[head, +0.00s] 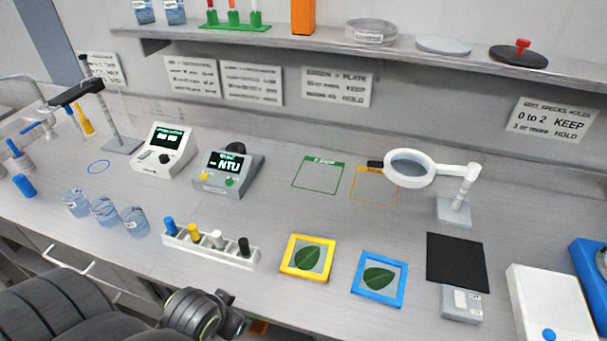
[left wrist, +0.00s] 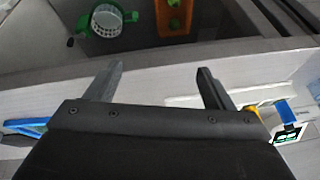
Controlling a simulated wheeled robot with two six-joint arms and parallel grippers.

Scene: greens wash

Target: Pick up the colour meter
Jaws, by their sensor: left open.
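No label reading colour meter is legible. A white bench instrument (head: 164,150) with a dark lit screen stands at the left of the bench. A grey meter marked NTU (head: 228,172) stands to its right. A small flat pale-grey device (head: 461,304) lies at the front right, below a black square. I cannot tell which is the colour meter. My left gripper (left wrist: 160,76) is open and empty, its two fingers apart in the left wrist view. In the head view my left arm comes in at the lower left, in front of the bench edge. My right gripper does not show.
A rack with coloured caps (head: 208,249), glass beakers (head: 104,210), yellow frame (head: 286,265) and blue frame (head: 361,291) line the bench front. A magnifier lamp (head: 459,198) stands right. A green basket (left wrist: 107,20) and orange object (left wrist: 174,17) lie beyond my left fingers.

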